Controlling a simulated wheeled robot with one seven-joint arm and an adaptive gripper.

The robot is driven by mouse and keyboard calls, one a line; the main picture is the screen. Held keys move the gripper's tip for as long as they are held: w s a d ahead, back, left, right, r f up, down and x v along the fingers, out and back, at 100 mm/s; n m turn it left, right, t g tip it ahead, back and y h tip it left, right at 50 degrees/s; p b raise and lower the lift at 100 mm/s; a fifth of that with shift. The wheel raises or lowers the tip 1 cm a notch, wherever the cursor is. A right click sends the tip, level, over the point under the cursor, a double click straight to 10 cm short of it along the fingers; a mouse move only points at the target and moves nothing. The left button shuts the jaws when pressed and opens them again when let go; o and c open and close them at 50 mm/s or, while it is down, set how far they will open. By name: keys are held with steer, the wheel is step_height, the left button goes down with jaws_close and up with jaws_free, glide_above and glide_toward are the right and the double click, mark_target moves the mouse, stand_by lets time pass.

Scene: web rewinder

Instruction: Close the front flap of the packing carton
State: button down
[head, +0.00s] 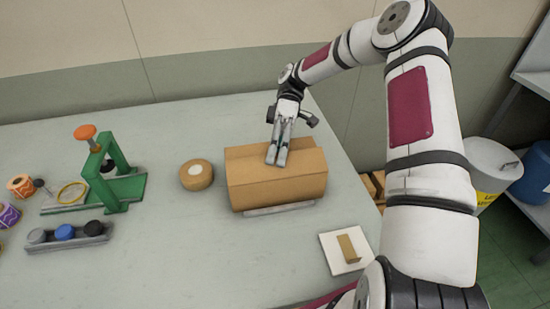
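The packing carton (278,190) is a brown cardboard box near the right end of the table. Its front wall faces me, and its top shows as lighter cardboard panels. My gripper (276,160) points down over the middle of the carton's top, with its grey fingers side by side and nothing seen between them. The fingertips are at or just above the cardboard; I cannot tell whether they touch. The gripper hides part of the top, and I cannot tell the front flap's exact angle.
A tape roll (196,174) lies left of the carton. A green press (112,172) with an orange knob stands farther left, behind a tray of dark and blue caps (66,234). A white pad (346,249) with a brown piece lies front right. The front middle table is clear.

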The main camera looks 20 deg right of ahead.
steer(key=shift+f, duration=0.1)
stand_by(0.4)
steer(key=c, duration=2.3)
jaws_free()
steer(key=o, duration=0.5)
steer(key=shift+c, duration=0.2)
